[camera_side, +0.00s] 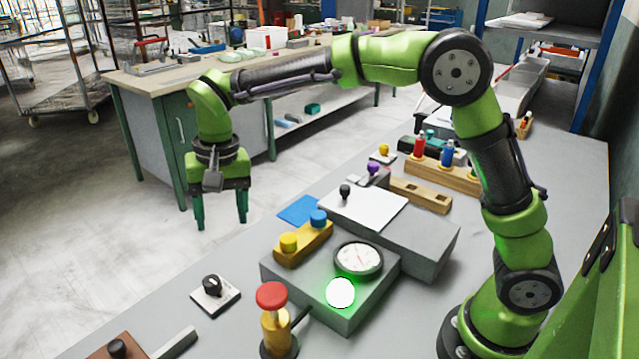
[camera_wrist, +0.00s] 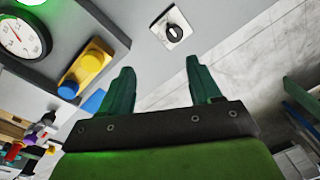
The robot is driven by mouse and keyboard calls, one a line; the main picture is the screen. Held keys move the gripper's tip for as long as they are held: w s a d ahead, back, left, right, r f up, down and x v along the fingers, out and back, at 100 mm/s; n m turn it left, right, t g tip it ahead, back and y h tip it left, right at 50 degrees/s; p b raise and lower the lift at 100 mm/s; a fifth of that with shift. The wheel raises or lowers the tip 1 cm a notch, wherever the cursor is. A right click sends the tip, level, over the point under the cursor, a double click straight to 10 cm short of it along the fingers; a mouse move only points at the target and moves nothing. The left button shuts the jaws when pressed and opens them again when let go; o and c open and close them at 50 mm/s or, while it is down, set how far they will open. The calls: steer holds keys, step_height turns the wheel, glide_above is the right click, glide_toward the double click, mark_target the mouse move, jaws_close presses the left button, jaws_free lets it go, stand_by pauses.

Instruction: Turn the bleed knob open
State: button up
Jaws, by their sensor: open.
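A black rotary knob on a white square plate, which looks like the bleed knob (camera_side: 212,284), sits on the grey table near its left edge. It also shows at the top of the wrist view (camera_wrist: 172,31), ahead of the fingertips. A pale mark crosses the knob; I cannot tell whether it stands open or closed. My gripper (camera_side: 221,214) is open and empty, pointing down above and behind the knob in the side view, clear of it. Its two green fingers are spread apart in the wrist view (camera_wrist: 160,66).
A grey box with a dial gauge (camera_side: 358,258), a lit green lamp (camera_side: 340,292) and a yellow block with yellow and blue buttons (camera_side: 303,243) stands right of the knob. A red-topped plunger (camera_side: 272,296) stands in front. A blue sheet (camera_side: 298,210) lies behind.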

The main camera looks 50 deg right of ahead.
mark_target(211, 279)
steer(key=w+a+m, duration=0.3)
steer(key=w+m, duration=0.1)
steer(key=m, duration=0.1)
steer(key=shift+g+h, duration=0.4)
step_height(211, 279, down, 16)
steer(key=shift+s+f, duration=0.1)
steer(key=c, duration=1)
steer(key=shift+c, duration=0.2)
